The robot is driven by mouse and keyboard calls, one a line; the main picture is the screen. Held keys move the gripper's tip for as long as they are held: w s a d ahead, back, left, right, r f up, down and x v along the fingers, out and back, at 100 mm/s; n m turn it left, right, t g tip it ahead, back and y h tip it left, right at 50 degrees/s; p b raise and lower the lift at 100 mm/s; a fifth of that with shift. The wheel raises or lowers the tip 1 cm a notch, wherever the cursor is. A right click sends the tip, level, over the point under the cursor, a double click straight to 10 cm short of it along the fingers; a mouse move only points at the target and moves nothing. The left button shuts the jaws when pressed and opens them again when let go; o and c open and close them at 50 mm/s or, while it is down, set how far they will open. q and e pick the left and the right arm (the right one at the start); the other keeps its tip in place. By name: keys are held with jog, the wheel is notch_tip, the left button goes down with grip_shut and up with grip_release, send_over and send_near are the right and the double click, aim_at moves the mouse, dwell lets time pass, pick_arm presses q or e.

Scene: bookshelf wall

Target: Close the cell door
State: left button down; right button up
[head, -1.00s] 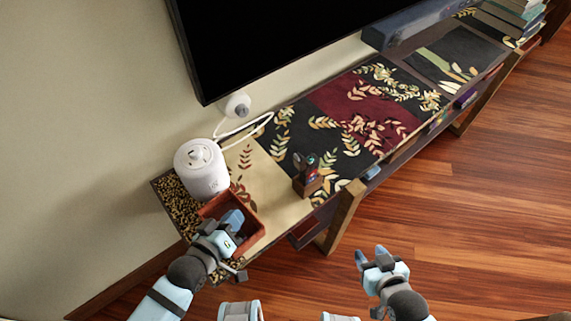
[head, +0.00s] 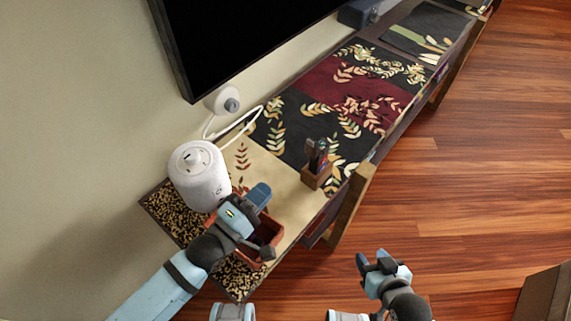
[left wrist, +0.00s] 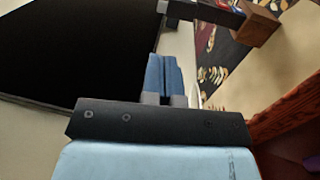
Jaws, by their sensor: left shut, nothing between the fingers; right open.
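I cannot make out a cell door in either view. My left gripper (head: 259,195) is shut and empty over the patterned end of the low cabinet (head: 238,284). It is just above the far rim of a small red-brown open box (head: 268,249), and my arm hides part of that box. In the left wrist view its blue fingers (left wrist: 165,77) lie together. My right gripper (head: 370,263) is open and empty, over the wood floor in front of the cabinet, apart from everything.
A white round appliance (head: 198,177) with a cable stands behind my left gripper. A wooden holder with pens (head: 317,171) stands to its right, also in the left wrist view (left wrist: 258,25). A black screen (head: 230,40) hangs behind.

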aim_at(309, 142)
pick_arm(q)
jog(key=x, duration=1.2)
jog(key=shift+d, duration=0.15)
jog(key=shift+w+d+r, duration=0.1)
jog(key=shift+w+d, duration=0.3)
jog(key=shift+w, duration=0.2)
pick_arm(e)
jog(key=shift+s+d+r, duration=0.1)
jog(key=shift+d, duration=0.15)
pick_arm(q)
jog(key=shift+w+p, duration=0.1)
jog(key=shift+p, duration=0.3)
pick_arm(e)
jog(key=shift+r, duration=0.2)
